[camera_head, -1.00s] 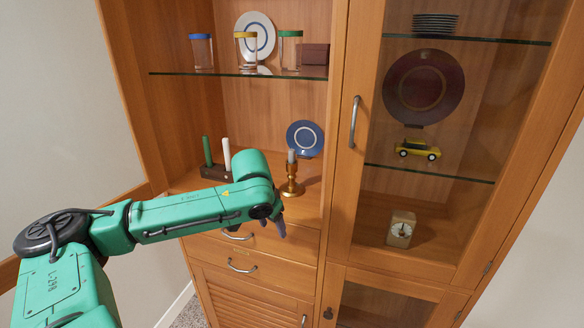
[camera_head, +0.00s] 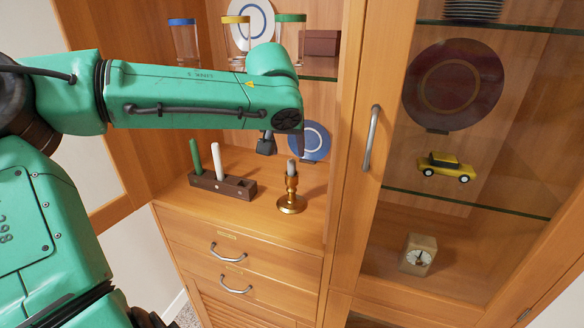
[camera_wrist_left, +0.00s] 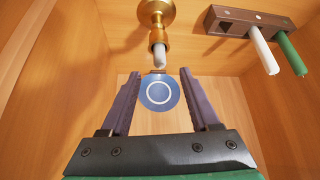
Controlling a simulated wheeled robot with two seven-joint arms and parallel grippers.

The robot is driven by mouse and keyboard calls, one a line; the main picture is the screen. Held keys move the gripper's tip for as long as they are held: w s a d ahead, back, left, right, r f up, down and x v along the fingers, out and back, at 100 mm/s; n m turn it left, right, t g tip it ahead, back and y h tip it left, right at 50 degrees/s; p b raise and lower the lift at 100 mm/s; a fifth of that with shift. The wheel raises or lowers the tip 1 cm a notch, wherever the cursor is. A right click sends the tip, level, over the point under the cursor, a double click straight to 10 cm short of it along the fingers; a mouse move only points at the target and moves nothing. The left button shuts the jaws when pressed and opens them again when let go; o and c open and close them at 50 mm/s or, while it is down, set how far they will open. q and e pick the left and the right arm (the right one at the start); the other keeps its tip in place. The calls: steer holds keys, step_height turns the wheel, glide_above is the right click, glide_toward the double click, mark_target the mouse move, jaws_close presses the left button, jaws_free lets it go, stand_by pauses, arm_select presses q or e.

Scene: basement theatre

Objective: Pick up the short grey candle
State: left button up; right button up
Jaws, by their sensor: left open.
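The short grey candle (camera_head: 291,167) stands upright in a brass candlestick (camera_head: 291,203) on the cabinet's wooden counter. In the left wrist view the grey candle (camera_wrist_left: 160,59) shows above and between the fingertips, still in the brass candlestick (camera_wrist_left: 157,14). My left gripper (camera_head: 268,145) is above and slightly left of the candle in the head view, partly hidden by my arm. In the left wrist view my left gripper (camera_wrist_left: 158,73) has its fingers spread wide, with nothing held between them. My right gripper is not in view.
A wooden block (camera_head: 222,184) with a green and a white candle stands left of the candlestick. A blue plate (camera_head: 311,142) leans behind it. A glass shelf (camera_head: 318,78) with jars is above. A closed glass door (camera_head: 398,160) is at right.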

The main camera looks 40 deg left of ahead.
mark_target(291, 162)
arm_select(q)
steer(key=p+x, duration=0.1)
steer(key=x, duration=0.6)
steer(key=shift+w+a+f, duration=0.1)
steer(key=shift+w+f, duration=0.05)
steer(key=shift+w, duration=0.1)
steer(key=shift+w+f, duration=0.2)
steer(key=shift+f, duration=0.05)
steer(key=shift+w+a, duration=0.1)
steer(key=c, duration=0.6)
jaws_close()
steer(key=shift+r, duration=0.1)
